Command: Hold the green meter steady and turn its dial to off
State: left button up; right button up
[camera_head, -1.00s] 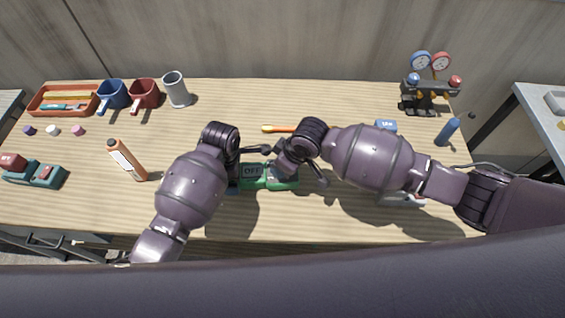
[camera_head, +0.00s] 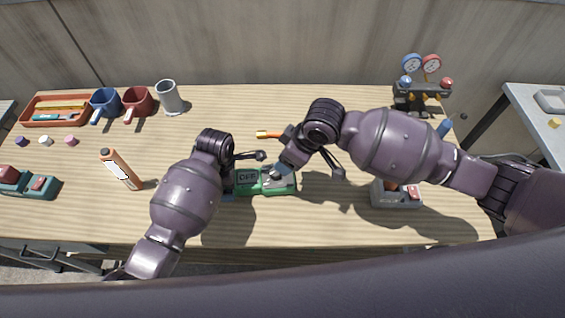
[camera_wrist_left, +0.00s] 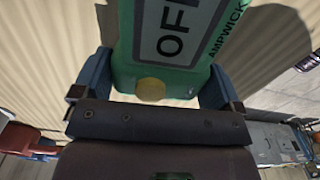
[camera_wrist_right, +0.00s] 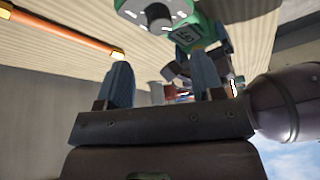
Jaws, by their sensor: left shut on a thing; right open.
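My right gripper (camera_head: 306,168) is open and empty, just above the meter's right end. In the right wrist view the round dial (camera_wrist_right: 156,14) shows beyond the open fingers, apart from them; its pointer is hard to read.
A grey device with a red part (camera_head: 396,195) lies under my right arm. An orange tube (camera_head: 121,170) and a teal device (camera_head: 35,187) are at left. A gauge set (camera_head: 422,88) stands at back right.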

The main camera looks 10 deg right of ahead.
jog(key=shift+v, duration=1.75)
pick_arm(q)
jog(key=o, duration=0.9)
jog(key=shift+r, duration=0.1)
pick_arm(e)
jog(key=shift+r, duration=0.1)
pick_arm(q)
notch_tip(320, 180, up, 2)
jog(key=p, duration=0.3)
jog(key=shift+r, duration=0.25)
notch_tip(320, 180, up, 2)
jog(key=p, duration=0.3)
jog(key=shift+r, duration=2.2)
pick_arm(e)
jog(key=shift+r, duration=2.55)
